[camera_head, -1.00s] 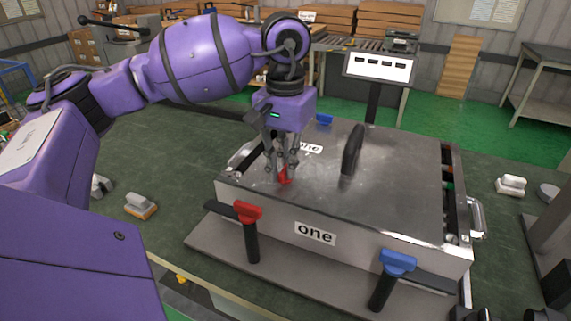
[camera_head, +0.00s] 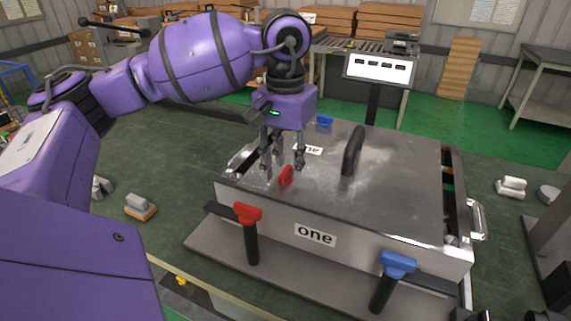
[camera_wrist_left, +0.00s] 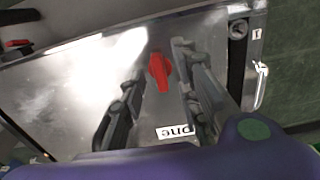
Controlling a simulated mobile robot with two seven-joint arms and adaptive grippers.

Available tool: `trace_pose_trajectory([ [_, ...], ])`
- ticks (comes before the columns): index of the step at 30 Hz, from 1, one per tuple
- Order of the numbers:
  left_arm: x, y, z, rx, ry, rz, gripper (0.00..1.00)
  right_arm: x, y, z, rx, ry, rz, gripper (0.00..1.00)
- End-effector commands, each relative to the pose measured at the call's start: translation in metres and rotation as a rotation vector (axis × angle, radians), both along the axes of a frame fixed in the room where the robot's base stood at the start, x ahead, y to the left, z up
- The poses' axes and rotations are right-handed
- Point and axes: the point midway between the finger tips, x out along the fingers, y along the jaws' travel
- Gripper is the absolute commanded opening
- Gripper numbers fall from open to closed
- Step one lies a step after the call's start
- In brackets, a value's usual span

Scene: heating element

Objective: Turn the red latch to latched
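The small red latch (camera_head: 286,175) sits on top of the metal box (camera_head: 400,200), near its front left part. It also shows in the left wrist view (camera_wrist_left: 160,72), lying between and beyond my finger tips. My left gripper (camera_head: 283,172) points down over the latch with its fingers spread on either side. In the left wrist view the open fingers (camera_wrist_left: 160,75) show clear gaps to the latch. I cannot tell the exact height of the fingertips above the lid. My right gripper is not in view.
A red-topped handle (camera_head: 248,213) and a blue-topped handle (camera_head: 397,263) stand at the box's front. A black handle (camera_head: 353,150) rises from the lid, right of my gripper. A labelled panel (camera_head: 380,67) stands behind. A brush-like block (camera_head: 140,206) lies on the table at left.

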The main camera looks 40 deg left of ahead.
Motion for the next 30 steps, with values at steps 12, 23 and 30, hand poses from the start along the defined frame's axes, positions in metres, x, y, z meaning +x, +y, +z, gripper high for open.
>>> trace_pose_trajectory([
  [12, 0.001, -0.001, 0.087, -0.004, -0.007, -0.001, 0.30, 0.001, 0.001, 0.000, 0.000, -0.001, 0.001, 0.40],
  [23, 0.000, 0.000, 0.114, -0.001, -0.002, -0.001, 0.30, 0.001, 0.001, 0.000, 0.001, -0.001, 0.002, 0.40],
  [30, 0.000, 0.000, 0.114, -0.001, -0.001, -0.001, 0.30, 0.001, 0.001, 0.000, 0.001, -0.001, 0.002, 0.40],
])
